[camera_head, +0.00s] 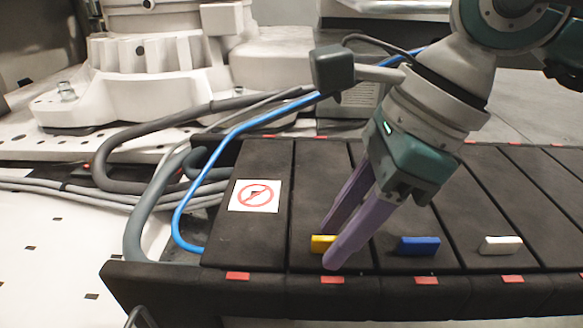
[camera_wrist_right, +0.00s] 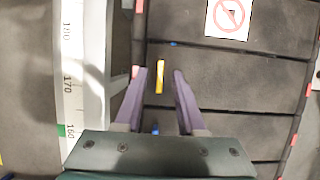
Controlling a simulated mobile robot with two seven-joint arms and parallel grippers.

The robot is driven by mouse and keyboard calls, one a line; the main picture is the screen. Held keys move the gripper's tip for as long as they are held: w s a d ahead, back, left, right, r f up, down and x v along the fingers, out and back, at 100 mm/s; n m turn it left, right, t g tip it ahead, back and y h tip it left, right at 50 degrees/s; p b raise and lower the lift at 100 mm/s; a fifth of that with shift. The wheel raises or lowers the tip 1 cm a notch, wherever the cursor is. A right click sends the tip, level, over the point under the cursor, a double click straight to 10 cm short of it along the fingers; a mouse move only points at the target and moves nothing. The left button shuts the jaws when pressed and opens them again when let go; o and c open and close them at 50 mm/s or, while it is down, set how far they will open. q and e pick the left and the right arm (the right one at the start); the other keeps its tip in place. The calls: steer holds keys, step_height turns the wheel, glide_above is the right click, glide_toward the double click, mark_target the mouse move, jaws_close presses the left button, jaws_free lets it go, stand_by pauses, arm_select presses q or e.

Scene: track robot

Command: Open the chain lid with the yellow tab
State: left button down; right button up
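The yellow tab (camera_head: 322,244) stands on a dark lid (camera_head: 312,190) of the chain, near the lid's front edge. My right gripper (camera_head: 328,248) reaches down from the upper right, with its purple fingers open around or just above the tab. In the right wrist view the yellow tab (camera_wrist_right: 160,76) shows between the two open fingertips (camera_wrist_right: 161,72), with gaps on both sides. Whether the fingertips are level with the tab is hard to tell. The lid lies flat and closed. My left gripper is not in view.
A blue tab (camera_head: 419,245) and a white tab (camera_head: 501,245) stand on the lids to the right. A lid with a prohibition sign (camera_head: 255,195) lies to the left. Red marks line the chain's front edge (camera_head: 332,280). Blue and grey hoses (camera_head: 185,205) curve at the left end.

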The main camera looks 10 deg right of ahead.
jaws_close()
stand_by(1.2)
